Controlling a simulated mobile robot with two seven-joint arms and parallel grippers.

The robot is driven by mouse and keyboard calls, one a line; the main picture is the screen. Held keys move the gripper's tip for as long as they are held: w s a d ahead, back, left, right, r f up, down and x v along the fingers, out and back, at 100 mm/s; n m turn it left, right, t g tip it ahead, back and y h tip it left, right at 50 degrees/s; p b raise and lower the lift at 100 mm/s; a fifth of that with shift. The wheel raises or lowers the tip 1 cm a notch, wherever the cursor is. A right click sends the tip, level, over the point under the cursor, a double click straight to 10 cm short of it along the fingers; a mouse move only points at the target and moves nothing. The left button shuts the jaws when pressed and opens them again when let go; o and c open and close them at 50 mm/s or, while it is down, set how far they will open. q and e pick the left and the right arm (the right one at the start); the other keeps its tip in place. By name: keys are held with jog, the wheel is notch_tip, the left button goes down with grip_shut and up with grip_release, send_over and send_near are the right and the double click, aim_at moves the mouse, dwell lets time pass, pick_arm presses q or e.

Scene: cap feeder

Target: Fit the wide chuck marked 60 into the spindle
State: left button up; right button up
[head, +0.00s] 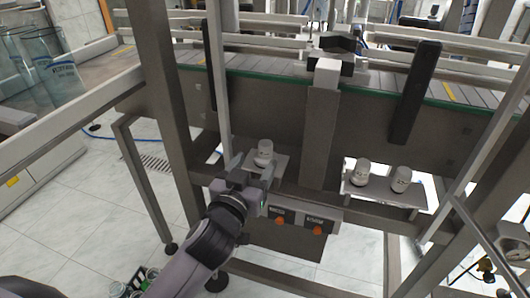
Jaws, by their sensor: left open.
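A pale cylindrical chuck (264,152) stands upright on a small metal plate (281,162) left of centre. My left gripper (250,170) is open, its fingers apart, just in front of this chuck; I cannot tell whether they touch it. Two more pale chucks, a left one (362,172) and a right one (401,179), stand on a metal shelf (385,194) at right. Markings are too small to read, so I cannot tell which is the 60. I cannot clearly make out the spindle. My right gripper is not in view.
A conveyor (270,86) with a green edge runs behind the plate. Steel posts, a thick one (165,90) and a thin one (218,80), stand close left of my gripper. A panel with orange knobs (298,221) is just right of it.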

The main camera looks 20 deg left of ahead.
aim_at(266, 143)
pick_arm(q)
jog(key=w, duration=0.1)
jog(key=w+f+b, duration=0.1)
jog(key=shift+w, duration=0.35)
jog(key=shift+w+d+f+b, duration=0.1)
jog(key=shift+w+b, duration=0.35)
jog(key=shift+w, duration=2.25)
jog(key=c, duration=1)
jog(key=shift+r+p, duration=1.55)
jog(key=shift+r, duration=0.05)
jog(key=shift+c, duration=0.2)
jog(key=s+r+p, duration=0.2)
jog(key=s+p, duration=0.2)
jog(key=s, duration=0.6)
